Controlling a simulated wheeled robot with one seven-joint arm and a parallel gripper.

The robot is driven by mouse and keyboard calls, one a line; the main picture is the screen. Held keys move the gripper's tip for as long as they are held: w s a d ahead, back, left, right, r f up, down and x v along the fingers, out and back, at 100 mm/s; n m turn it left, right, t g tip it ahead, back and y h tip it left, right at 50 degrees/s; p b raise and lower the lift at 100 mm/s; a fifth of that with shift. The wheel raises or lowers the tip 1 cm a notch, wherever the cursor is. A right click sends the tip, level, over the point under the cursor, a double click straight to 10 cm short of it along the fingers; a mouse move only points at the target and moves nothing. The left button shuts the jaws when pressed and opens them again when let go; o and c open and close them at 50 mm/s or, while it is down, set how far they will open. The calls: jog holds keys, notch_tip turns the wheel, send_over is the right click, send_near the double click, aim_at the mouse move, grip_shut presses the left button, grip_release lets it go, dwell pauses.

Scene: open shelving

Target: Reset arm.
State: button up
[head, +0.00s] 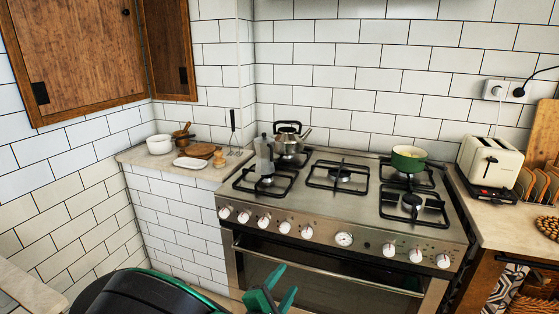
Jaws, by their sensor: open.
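My gripper (270,293) shows at the bottom middle of the head view, with two green fingers apart and nothing visible between them. It is in front of the oven door and apart from it. The dark part of my own arm fills the bottom left. Much of the arm is out of view.
A steel stove (340,203) carries a kettle (288,140), a moka pot (264,156) and a green pot (408,159). A counter with a white bowl (159,145) is left; a toaster (489,162) stands on the right counter.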

jog(key=s+d+r+m+g+h, duration=0.1)
jog(key=d+r+m+g, duration=0.3)
jog(key=d, duration=0.6)
jog(key=s+d+r+m+g, duration=0.15)
jog(key=d+m+g, duration=0.35)
jog(key=d, duration=0.5)
jog(key=s+d+r+m+g+h, duration=0.15)
jog(key=d+m+g, duration=0.35)
jog(key=d, duration=0.5)
jog(key=s+d+r+m+g+y, duration=0.2)
jog(key=s+d+r+m+y, duration=0.45)
jog(key=s+d, duration=0.35)
jog(key=s+r+m+t+y, duration=0.1)
jog(key=s+r+m+y, duration=0.2)
jog(key=s, duration=1.1)
notch_tip(320, 180, up, 2)
jog(key=shift+a+r+m, duration=0.2)
jog(key=shift+a+m, duration=0.1)
jog(key=shift+m, duration=0.95)
jog(key=shift+w+f, duration=0.25)
jog(key=shift+w, duration=0.35)
